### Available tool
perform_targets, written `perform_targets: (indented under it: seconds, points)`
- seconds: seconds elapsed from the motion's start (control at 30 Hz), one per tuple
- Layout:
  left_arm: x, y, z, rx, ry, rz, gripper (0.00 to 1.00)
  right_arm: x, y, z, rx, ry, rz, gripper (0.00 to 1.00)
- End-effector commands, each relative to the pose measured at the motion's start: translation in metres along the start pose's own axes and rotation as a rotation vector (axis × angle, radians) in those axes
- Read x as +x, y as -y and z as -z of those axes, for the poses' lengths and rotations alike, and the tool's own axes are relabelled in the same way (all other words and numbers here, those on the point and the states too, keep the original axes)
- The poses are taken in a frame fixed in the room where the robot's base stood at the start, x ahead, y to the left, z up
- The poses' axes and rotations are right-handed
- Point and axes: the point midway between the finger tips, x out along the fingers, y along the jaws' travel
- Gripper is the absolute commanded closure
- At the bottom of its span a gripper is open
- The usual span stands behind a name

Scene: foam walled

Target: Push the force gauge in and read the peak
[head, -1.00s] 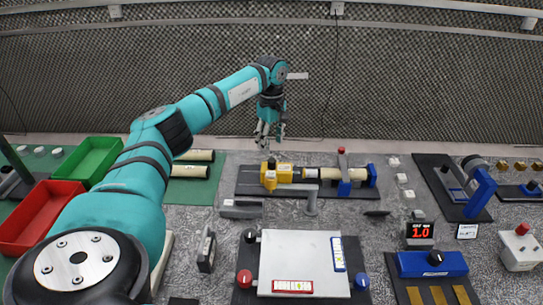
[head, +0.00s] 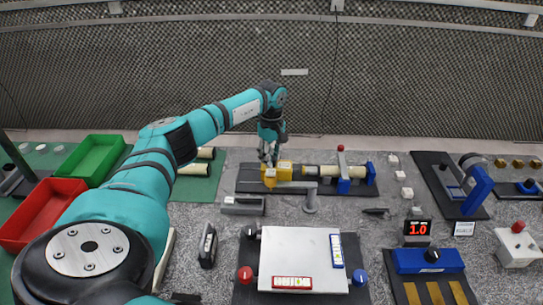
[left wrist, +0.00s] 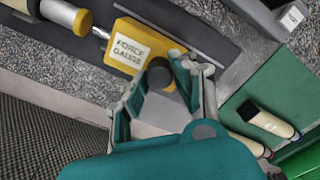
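The yellow force gauge (head: 285,173) sits on a dark rail plate (head: 250,184) at the back middle. It is labelled FORCE GAUGE in the left wrist view (left wrist: 133,48), where its thin metal tip points toward a cream cylinder (left wrist: 62,13). My left gripper (head: 268,160) is low at the gauge's left end. In the left wrist view its fingers (left wrist: 162,98) are apart, with the gauge's black round end (left wrist: 160,77) near and between the tips; contact cannot be told. A small display (head: 417,229) shows red 1.0. My right gripper is not in view.
A white plate (head: 300,250) lies nearer. Red (head: 40,212) and green (head: 90,158) trays stand left. A dark mesh wall (head: 420,90) closes the back.

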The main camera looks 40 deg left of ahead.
Motion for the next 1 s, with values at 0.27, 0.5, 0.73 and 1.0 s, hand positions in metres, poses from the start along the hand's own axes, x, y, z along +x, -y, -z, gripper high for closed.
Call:
perform_targets:
  seconds: [0.27, 0.5, 0.73, 1.0]
  points:
    - [0.000, -0.001, -0.001, 0.001, 0.000, -0.001, 1.00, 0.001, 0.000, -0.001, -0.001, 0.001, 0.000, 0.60]
    - [0.002, -0.029, -0.028, 0.003, 0.003, -0.006, 1.00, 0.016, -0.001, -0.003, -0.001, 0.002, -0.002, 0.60]
    - [-0.001, -0.036, -0.035, 0.002, 0.002, -0.004, 1.00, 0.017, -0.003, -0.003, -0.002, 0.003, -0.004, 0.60]
    - [-0.001, -0.035, -0.035, 0.001, 0.001, -0.004, 0.59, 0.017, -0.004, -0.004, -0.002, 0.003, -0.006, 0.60]
